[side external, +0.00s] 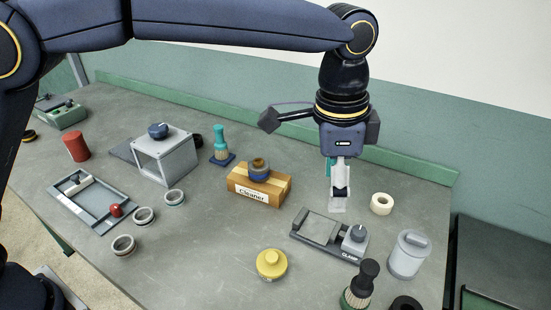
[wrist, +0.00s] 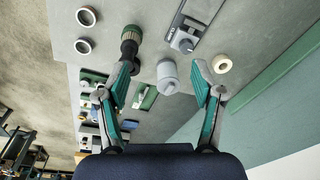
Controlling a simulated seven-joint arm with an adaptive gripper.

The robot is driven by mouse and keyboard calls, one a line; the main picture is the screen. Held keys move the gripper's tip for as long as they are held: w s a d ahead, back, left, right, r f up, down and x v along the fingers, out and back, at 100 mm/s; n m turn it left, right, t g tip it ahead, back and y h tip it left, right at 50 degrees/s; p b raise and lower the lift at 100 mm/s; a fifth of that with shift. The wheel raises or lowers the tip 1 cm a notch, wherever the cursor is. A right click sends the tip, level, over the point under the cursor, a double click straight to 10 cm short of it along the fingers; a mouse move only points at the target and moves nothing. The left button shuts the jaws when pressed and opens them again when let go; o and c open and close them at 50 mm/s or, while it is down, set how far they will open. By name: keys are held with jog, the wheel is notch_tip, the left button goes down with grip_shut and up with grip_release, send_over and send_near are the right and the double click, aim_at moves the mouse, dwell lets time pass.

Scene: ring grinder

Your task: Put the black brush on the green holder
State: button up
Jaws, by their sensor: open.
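The black brush (side external: 367,276) stands at the front of the bench, handle up and pale bristles down. A green band shows at its foot, cut by the picture's bottom edge; I cannot tell whether this is the green holder. In the wrist view the black brush (wrist: 129,48) is beside the left finger, with a green rim around its bristle end. My gripper (side external: 338,203) points down over the back right of the bench, away from the brush. In the wrist view its fingers (wrist: 163,80) are wide apart, open and empty.
A grey clamp fixture (side external: 330,232) and a lidded grey canister (side external: 408,255) stand near the brush. A white tape roll (side external: 381,203), yellow knob (side external: 271,264) and Cleaner box (side external: 259,184) are around. A teal brush (side external: 221,144) stands on a blue base. A dark ring (side external: 405,303) is beside the brush.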

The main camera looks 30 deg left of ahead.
jog(key=s+a+r+n+t, duration=0.1)
jog(key=a+r+n, duration=0.4)
jog(key=a, duration=0.9)
jog(key=s+a+r+n+t, duration=0.1)
jog(key=s+a+n, duration=0.1)
jog(key=s+a, duration=0.4)
jog(key=s+a+r+n+t, duration=0.1)
jog(key=s+a+n+t, duration=0.15)
jog(key=a, duration=0.55)
jog(key=s+a+f+n, duration=0.3)
jog(key=s+a, duration=0.3)
jog(key=s, duration=0.3)
jog(key=shift+a+f+y, duration=0.3)
jog(key=shift+f, duration=0.55)
